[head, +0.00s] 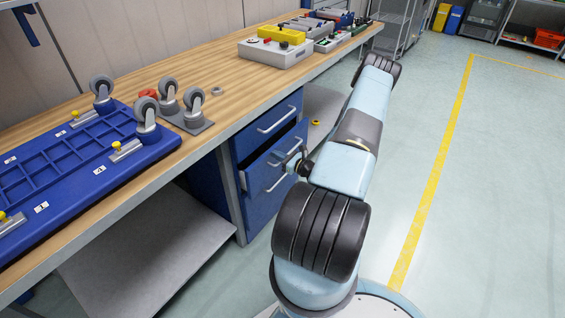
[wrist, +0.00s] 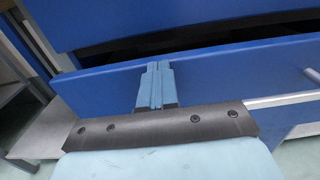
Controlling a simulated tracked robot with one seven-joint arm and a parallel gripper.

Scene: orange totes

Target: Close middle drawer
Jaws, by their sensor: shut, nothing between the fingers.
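The blue drawer cabinet stands under the workbench, with its top drawer (head: 275,120) shut flush. The middle drawer (head: 258,172) sticks out a little, with a dark gap above its front. In the wrist view the middle drawer's front (wrist: 235,72) runs across the picture, with the dark opening behind its upper edge and a handle at the far right. My gripper (head: 297,160) is at the drawer front in the head view. In the wrist view my gripper (wrist: 155,72) has its light blue fingers together and empty, overlapping the drawer front. I cannot tell whether they touch it.
The wooden workbench (head: 222,82) overhangs the cabinet. It carries a blue tray (head: 75,165), casters (head: 190,115) and a control box (head: 275,52). A grey lower shelf (head: 150,255) lies left of the cabinet. The floor (head: 470,200) to the right is clear.

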